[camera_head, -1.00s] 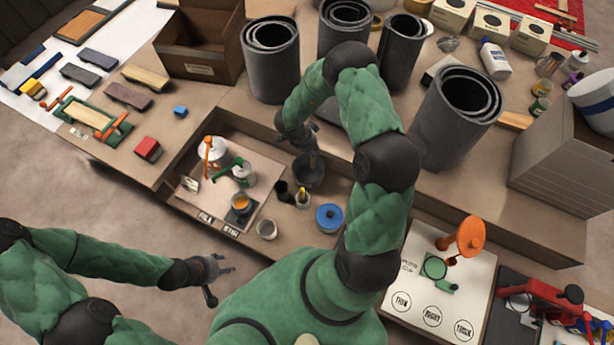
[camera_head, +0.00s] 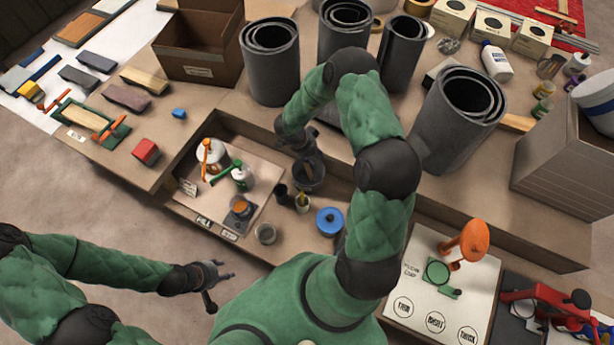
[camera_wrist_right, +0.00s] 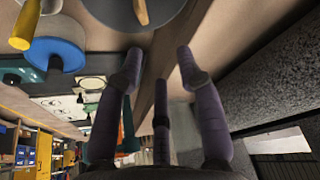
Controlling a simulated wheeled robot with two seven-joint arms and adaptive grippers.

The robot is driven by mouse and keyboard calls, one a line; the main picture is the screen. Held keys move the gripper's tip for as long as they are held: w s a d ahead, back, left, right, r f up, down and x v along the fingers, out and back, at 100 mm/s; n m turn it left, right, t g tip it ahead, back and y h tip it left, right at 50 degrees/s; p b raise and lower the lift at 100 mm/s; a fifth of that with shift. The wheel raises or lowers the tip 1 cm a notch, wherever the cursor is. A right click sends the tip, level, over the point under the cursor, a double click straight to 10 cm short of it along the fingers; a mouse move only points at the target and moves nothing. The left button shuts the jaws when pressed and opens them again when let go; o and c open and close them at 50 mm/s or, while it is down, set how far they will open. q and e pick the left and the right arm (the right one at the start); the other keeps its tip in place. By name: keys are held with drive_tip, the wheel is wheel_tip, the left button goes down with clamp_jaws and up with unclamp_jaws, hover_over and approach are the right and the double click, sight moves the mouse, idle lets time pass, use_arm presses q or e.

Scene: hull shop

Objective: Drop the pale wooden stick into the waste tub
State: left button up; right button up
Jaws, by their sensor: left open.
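The waste tub is most likely the dark grey round tub (camera_head: 309,184) in the recessed tray. My right gripper (camera_head: 310,154) is just above and behind it, partly hidden by its own arm. In the right wrist view my right gripper (camera_wrist_right: 159,57) has its fingers spread with nothing between them. A pale wooden stick (camera_wrist_right: 140,11) shows at the top edge there, against a grey round vessel (camera_wrist_right: 112,12) that looks like the tub. Whether it lies fully inside, I cannot tell. My left gripper (camera_head: 222,284) is open and empty, left of the bench front.
Tall grey rolls (camera_head: 270,60) stand behind. A white board with an orange-handled tool (camera_head: 467,240) lies at right.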

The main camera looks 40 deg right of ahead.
drive_tip(key=v, duration=1.2)
drive_tip(key=shift+f, duration=0.15)
drive_tip(key=s+a+f+n+t+y+b, duration=0.1)
drive_tip(key=a+f+n+t+b, duration=0.1)
drive_tip(key=a+f+n, duration=0.35)
drive_tip(key=a+f+n+t+y+b, duration=0.1)
drive_tip(key=a+f+n+t+b, duration=0.15)
drive_tip(key=f+n, duration=0.5)
drive_tip(key=s+a+f+n+g+y, duration=0.1)
drive_tip(key=s+a+f+n+y, duration=0.2)
drive_tip(key=s+a, duration=0.4)
drive_tip(key=s+a+f+n+g+y+b, duration=0.1)
drive_tip(key=s+a+f+n+y, duration=0.2)
drive_tip(key=s+a, duration=0.5)
drive_tip(key=shift+s+f+g+b, duration=0.3)
drive_tip(key=shift+s+f+g, duration=0.1)
drive_tip(key=shift+f, duration=0.2)
